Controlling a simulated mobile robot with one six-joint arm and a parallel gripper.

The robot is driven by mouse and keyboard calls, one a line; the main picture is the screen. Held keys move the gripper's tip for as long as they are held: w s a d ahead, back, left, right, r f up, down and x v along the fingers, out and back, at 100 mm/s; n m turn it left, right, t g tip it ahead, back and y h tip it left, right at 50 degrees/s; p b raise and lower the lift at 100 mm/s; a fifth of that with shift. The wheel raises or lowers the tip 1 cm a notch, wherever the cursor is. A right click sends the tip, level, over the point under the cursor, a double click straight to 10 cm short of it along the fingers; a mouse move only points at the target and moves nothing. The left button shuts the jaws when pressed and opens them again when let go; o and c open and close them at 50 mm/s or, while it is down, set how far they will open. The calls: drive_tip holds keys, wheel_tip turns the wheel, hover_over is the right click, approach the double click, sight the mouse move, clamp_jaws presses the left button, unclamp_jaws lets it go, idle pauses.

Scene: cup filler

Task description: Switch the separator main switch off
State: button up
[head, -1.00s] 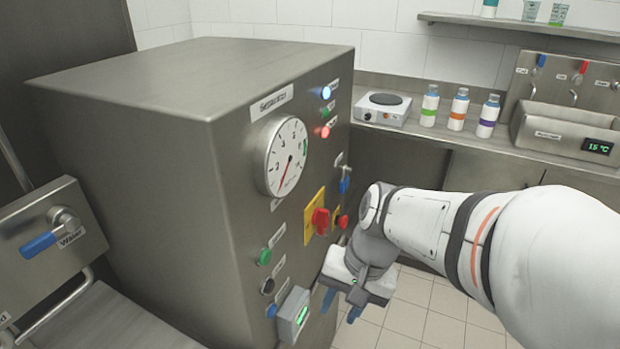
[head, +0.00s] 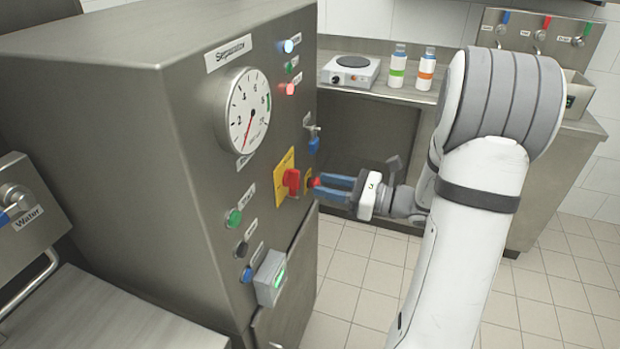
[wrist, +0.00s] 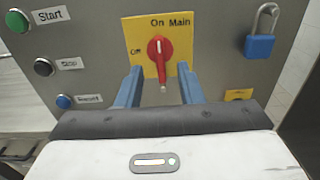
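The separator main switch (wrist: 157,56) is a red knob on a yellow plate (wrist: 135,32) on the steel front panel. Its handle stands upright, in line with the "On" label above; "Off" is at the left. In the head view the switch (head: 291,181) stands left of my fingertips. My gripper (head: 318,185) is open and points at the panel. In the wrist view its two blue fingers appear on either side of the knob's lower part, with nothing held. I cannot tell whether they touch it.
A blue padlock (wrist: 260,47) hangs right of the switch. A pressure gauge (head: 248,109) is above. A counter (head: 405,94) with bottles stands behind.

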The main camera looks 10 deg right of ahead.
sight(299, 179)
drive_tip(key=x, duration=0.6)
drive_tip(key=shift+w+a, duration=0.1)
drive_tip(key=shift+a, duration=0.1)
